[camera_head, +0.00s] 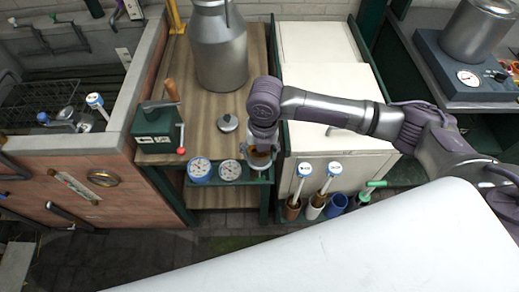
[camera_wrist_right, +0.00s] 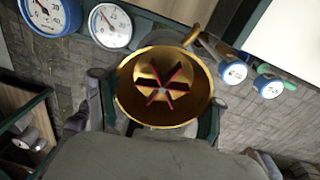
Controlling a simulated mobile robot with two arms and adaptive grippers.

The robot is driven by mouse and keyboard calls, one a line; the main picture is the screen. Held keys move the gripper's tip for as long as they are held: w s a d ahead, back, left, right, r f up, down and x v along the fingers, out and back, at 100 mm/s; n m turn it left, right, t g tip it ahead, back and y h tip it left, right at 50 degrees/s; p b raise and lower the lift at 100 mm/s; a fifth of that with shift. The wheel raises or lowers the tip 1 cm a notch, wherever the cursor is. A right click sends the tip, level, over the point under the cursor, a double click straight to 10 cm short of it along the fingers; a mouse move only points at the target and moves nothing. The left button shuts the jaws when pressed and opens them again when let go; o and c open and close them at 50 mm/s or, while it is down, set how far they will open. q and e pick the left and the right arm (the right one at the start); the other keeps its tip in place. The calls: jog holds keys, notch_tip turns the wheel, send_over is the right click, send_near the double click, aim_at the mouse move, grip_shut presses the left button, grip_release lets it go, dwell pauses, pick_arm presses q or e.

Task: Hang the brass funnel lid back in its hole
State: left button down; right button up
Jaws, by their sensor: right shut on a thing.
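The brass funnel lid (camera_wrist_right: 133,98) is in the right wrist view as a round golden bowl with red and dark vanes inside. My right gripper (camera_wrist_right: 156,102) is shut on it, with a finger at each side of the rim. In the head view, my right gripper (camera_head: 262,146) points down over the right end of a green rail (camera_head: 240,182), and the brass lid (camera_head: 259,160) shows just below the fingers. The lid's hole is not visible, and I cannot tell whether the lid touches the rail. My left gripper is not in view.
Blue (camera_head: 200,169) and silver (camera_head: 230,171) dials sit on the rail, left of the lid. A metal churn (camera_head: 218,50) and small grey lid (camera_head: 228,123) stand on the wooden bench (camera_head: 198,100). Blue-topped tools (camera_head: 304,170) stand in holders at right.

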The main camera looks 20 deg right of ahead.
jog(key=shift+f+b, duration=1.35)
jog(key=shift+f, duration=2.35)
jog(key=o, duration=1.6)
jog(key=shift+o, duration=0.4)
jog(key=shift+r, duration=0.1)
jog(key=shift+s+d+r+p, duration=0.1)
jog(key=shift+d+r+p, duration=0.05)
jog(key=shift+r+p, duration=2.05)
jog(key=shift+d+r+p, duration=0.1)
jog(key=shift+r+p, duration=2.05)
jog(key=shift+r, duration=0.05)
